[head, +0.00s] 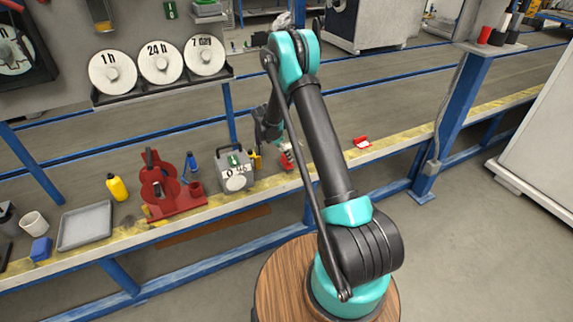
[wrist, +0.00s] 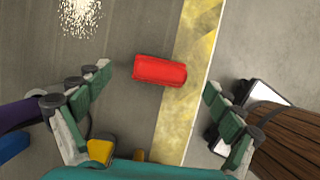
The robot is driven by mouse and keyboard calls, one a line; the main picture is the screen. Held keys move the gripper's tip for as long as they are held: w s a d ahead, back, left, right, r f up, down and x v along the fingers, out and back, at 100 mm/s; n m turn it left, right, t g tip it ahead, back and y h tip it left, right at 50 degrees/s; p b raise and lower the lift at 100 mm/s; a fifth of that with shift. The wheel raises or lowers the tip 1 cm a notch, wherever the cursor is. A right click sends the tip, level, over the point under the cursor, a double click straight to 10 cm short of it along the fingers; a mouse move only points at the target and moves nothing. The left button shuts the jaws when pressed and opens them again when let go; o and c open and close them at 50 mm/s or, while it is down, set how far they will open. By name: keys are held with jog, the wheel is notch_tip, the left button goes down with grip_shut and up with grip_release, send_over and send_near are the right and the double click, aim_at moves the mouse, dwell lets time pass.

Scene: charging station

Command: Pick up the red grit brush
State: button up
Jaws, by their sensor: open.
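A red block-shaped thing (wrist: 159,71), likely the red grit brush, lies on the bench in the wrist view, partly over the yellow edge strip. Its bristles are not visible from above.
Another small red thing (head: 362,142) lies further right on the bench edge. Left of my gripper stand a grey box with a dial (head: 235,172), a red stand (head: 172,190), a yellow bottle (head: 117,187) and a grey tray (head: 85,226). Pale grit (wrist: 80,14) lies near the block.

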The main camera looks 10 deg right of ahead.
jog(key=shift+x, duration=3.7)
jog(key=shift+s, duration=0.15)
jog(key=c, duration=1.3)
notch_tip(320, 180, up, 20)
jog(key=shift+r, duration=0.1)
